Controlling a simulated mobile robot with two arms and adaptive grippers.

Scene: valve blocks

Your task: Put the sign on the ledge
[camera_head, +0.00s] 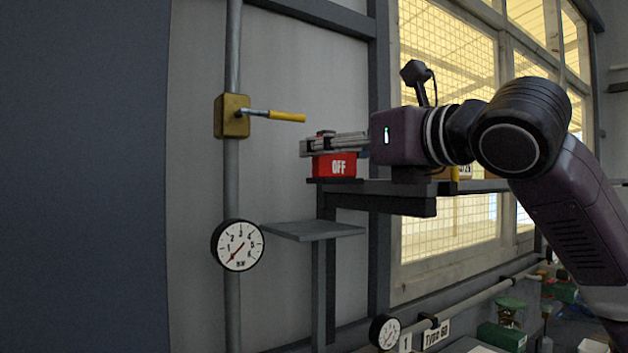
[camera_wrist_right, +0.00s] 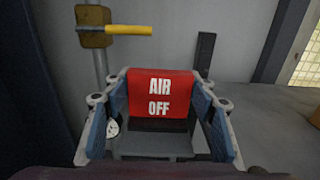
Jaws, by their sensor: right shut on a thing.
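My right gripper (camera_head: 322,146) is shut on a red sign (camera_head: 336,165). The sign also shows in the right wrist view (camera_wrist_right: 163,94), upright between the two blue finger pads, with white letters "AIR OFF". In the head view only "OFF" is readable, as the gripper covers the upper part. A small grey ledge (camera_head: 312,230) juts from the wall below and left of the sign in the head view. A dark shelf (camera_head: 415,188) runs just under and right of the sign; I cannot tell whether the sign touches it. My left gripper is not in view.
A yellow valve handle (camera_head: 286,117) sticks out from a vertical pipe (camera_head: 232,180) left of the gripper. A round gauge (camera_head: 238,245) sits beside the small ledge. A window with wire mesh (camera_head: 447,60) is behind my right arm. Another gauge (camera_head: 384,332) is lower down.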

